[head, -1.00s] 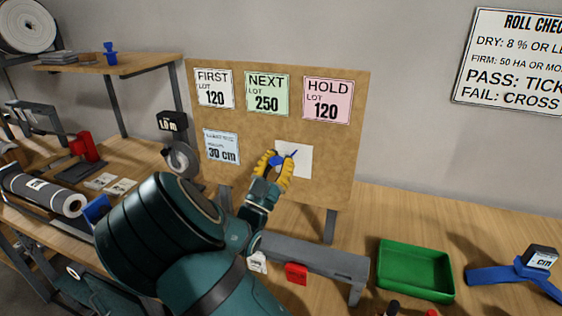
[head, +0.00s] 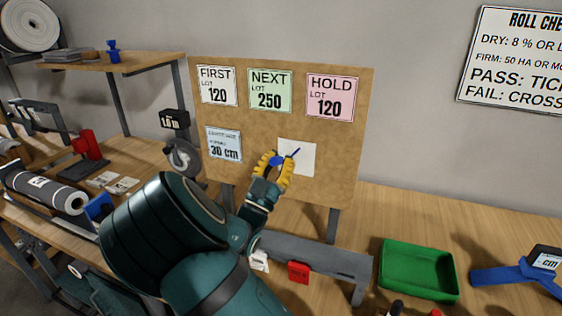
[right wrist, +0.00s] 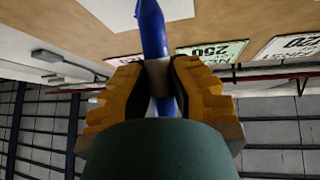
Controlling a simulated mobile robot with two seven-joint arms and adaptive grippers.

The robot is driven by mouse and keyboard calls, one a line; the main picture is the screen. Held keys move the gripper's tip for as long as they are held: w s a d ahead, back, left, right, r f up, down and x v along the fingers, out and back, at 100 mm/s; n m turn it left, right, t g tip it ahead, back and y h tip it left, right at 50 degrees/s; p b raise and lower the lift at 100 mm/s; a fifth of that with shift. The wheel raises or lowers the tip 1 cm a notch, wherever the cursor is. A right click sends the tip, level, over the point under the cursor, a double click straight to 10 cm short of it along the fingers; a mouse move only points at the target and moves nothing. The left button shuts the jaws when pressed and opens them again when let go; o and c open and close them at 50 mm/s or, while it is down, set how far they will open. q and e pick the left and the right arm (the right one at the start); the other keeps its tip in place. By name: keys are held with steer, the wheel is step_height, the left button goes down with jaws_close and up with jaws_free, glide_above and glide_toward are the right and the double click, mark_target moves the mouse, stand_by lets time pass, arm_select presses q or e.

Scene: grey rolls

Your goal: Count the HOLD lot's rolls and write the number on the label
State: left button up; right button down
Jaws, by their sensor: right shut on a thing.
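My right gripper (head: 277,161) is shut on a blue pen (head: 295,152) in front of the cork board (head: 250,180). The pen also stands between the yellow fingers in the right wrist view (right wrist: 153,30). Its thin end lies over a blank-looking white label (head: 302,166); I cannot tell whether it touches. The pink HOLD card (head: 332,97) above reads LOT 120. The FIRST card (head: 217,87) reads 120 and the NEXT card (head: 270,91) reads 250. A dark grey roll (head: 40,190) lies at the left. My left gripper is out of view.
A green tray (head: 418,266) stands at the right, with a blue stand (head: 505,275) beyond it. A grey rail (head: 320,256) and a red block (head: 299,272) are below the board. A shelf (head: 140,62) with a blue object is at the upper left.

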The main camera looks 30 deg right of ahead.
steer(key=shift+w+a+f+b, duration=0.1)
steer(key=shift+w+f+b, duration=0.05)
steer(key=shift+f+b, duration=0.15)
steer(key=shift+s+a, duration=0.2)
stand_by(0.8)
steer(key=shift+b, duration=0.35)
stand_by(0.7)
steer(key=shift+w+d, duration=0.2)
stand_by(1.2)
steer(key=shift+s+d+b, duration=0.45)
steer(key=shift+s+d, duration=0.9)
steer(key=shift+s, duration=0.2)
stand_by(2.3)
steer(key=shift+a, duration=0.1)
